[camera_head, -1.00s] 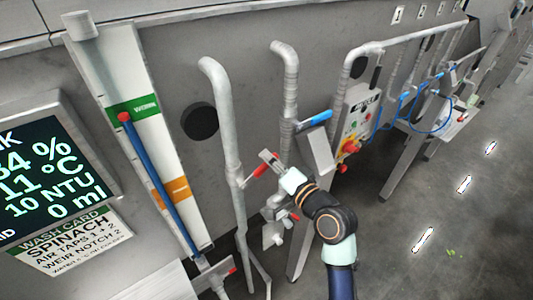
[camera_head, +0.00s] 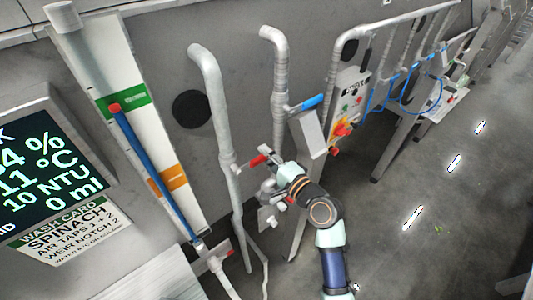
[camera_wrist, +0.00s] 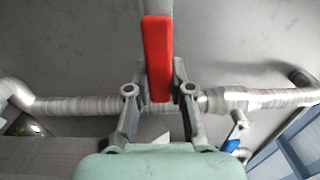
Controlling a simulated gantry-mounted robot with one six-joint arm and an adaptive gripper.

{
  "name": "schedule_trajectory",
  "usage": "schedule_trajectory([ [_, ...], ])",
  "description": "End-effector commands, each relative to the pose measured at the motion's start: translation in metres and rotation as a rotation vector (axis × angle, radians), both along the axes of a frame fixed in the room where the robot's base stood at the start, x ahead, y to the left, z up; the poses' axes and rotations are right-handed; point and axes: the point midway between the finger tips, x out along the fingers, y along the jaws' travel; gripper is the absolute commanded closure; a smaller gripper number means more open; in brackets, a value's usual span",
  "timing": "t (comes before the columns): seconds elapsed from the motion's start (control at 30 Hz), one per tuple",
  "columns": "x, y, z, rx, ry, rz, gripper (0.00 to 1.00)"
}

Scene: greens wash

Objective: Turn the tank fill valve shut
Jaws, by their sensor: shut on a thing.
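A valve lever with a red grip (camera_wrist: 157,58) stands upright in the wrist view, crossing a grey pipe (camera_wrist: 75,105) that runs sideways behind it. My gripper (camera_wrist: 158,95) is shut on the lower part of the red grip, one finger on each side. In the head view my gripper (camera_head: 272,155) is at the same red lever (camera_head: 258,160), close to the wall piping (camera_head: 225,130). The valve body is mostly hidden. No label on this valve is readable.
A sloping gauge with a blue tube (camera_head: 150,170) and a screen (camera_head: 45,160) are at the left. A control box with a red knob (camera_head: 340,130) and a blue-handled pipe (camera_head: 307,103) are right of my gripper. Open floor lies at the right.

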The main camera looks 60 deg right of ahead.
Motion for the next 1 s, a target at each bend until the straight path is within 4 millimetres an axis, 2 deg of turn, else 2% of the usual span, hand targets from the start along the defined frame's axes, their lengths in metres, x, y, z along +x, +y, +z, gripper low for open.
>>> schedule_trajectory([
  [0.3,0.000,0.000,-0.002,0.008,0.000,0.001,1.00],
  [0.33,0.000,0.000,-0.002,0.008,0.000,0.001,0.74],
  [0.47,0.000,0.000,-0.002,0.007,0.000,0.001,0.52],
  [0.8,-0.003,0.001,-0.001,0.003,0.000,0.000,0.52],
  [0.87,-0.010,0.004,-0.001,0.003,0.000,-0.001,0.52],
  [1.0,-0.038,0.016,-0.002,0.004,0.000,-0.003,0.52],
])
